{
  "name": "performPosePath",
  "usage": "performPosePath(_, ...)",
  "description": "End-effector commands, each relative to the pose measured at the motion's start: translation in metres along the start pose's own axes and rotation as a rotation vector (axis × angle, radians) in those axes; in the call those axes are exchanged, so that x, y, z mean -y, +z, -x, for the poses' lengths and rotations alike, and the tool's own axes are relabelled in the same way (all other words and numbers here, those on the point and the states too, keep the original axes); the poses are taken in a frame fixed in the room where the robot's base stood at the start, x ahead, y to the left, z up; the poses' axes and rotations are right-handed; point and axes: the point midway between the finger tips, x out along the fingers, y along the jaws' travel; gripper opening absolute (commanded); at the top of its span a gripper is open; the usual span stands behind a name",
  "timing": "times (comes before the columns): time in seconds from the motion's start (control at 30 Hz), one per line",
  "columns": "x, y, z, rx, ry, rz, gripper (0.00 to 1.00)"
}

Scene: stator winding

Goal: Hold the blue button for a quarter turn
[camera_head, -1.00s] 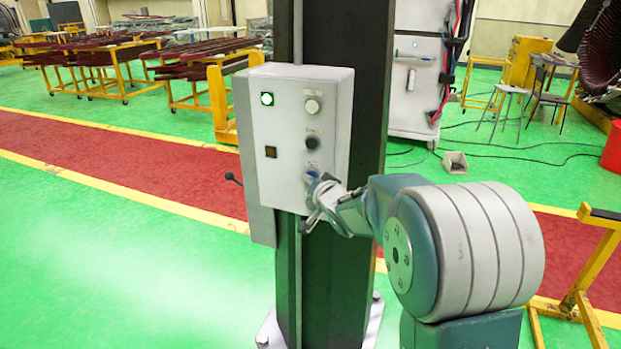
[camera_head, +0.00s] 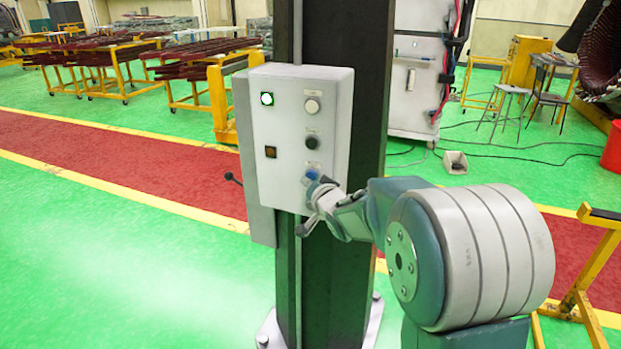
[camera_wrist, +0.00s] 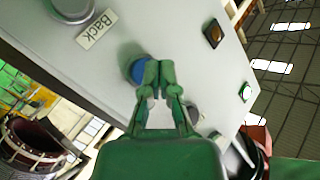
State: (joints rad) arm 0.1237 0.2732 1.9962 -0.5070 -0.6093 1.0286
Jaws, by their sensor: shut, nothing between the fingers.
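The blue button (camera_head: 312,174) is the lowest in the right column on the front of a grey control box (camera_head: 290,190). My gripper (camera_head: 320,187) is at the button's lower right in the head view, its fingers closed together. In the wrist view the blue button (camera_wrist: 138,70) shows just left of my shut fingertips (camera_wrist: 153,76), which cover its right edge. I cannot tell whether the fingertips touch it. Nothing shows between the fingers.
Above the blue button are a black button (camera_head: 312,143) and a white button (camera_head: 312,106). A lit indicator (camera_head: 267,99) and an amber square (camera_head: 271,152) are at left. A "Back" label (camera_wrist: 97,29) shows in the wrist view. The box is fixed to a dark column (camera_head: 335,270).

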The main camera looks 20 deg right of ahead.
Motion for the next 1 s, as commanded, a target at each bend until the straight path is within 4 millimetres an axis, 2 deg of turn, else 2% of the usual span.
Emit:
performPosePath(0.37,0.003,0.002,0.003,0.0,-0.001,0.0,0.0)
performPosePath(1.0,0.027,0.027,0.036,0.0,-0.002,0.0,0.0)
